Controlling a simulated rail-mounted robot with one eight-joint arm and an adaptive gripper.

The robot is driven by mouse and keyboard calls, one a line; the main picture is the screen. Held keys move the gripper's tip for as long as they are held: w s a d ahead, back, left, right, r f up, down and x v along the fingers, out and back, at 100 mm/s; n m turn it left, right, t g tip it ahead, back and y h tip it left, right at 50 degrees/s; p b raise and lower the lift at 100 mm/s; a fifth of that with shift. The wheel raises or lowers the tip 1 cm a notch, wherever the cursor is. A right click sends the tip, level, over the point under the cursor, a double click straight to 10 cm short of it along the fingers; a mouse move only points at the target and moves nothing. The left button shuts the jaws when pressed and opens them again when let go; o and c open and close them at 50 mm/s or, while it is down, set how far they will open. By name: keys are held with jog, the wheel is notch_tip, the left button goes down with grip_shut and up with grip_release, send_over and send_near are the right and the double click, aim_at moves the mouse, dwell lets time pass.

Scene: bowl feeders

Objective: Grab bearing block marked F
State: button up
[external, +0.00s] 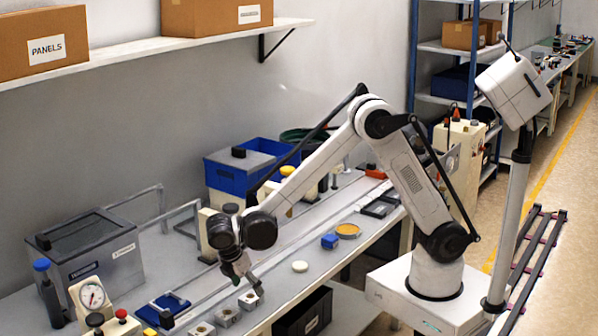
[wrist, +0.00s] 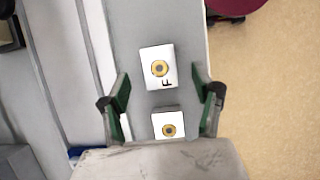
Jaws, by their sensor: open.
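The bearing block marked F (wrist: 158,67) is a white block with a brass-coloured ring around a dark hole. In the wrist view it lies on the bench just beyond my gripper (wrist: 161,92), whose green-padded fingers are spread wide and empty. A second, similar block (wrist: 169,125) shows lower, between the fingers, partly cut off by my gripper body; no letter shows on it. In the external view my gripper (external: 241,276) hangs close above the row of blocks near the bench's front edge. The letters cannot be read there.
The row includes a middle block (external: 227,316) and a left block (external: 202,330). A blue tray (external: 163,307) and a dial gauge (external: 92,296) stand to the left. The floor begins past the bench edge.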

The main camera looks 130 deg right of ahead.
aim_at(250, 296)
jog(key=shift+w+b+x, duration=0.15)
jog(key=shift+x, duration=1.2)
jog(key=shift+w+b+x, duration=0.15)
jog(key=shift+w+x, duration=0.05)
jog(key=shift+x, duration=1.1)
jog(key=shift+f, duration=0.15)
jog(key=c, duration=1.4)
jog(key=shift+c, duration=0.2)
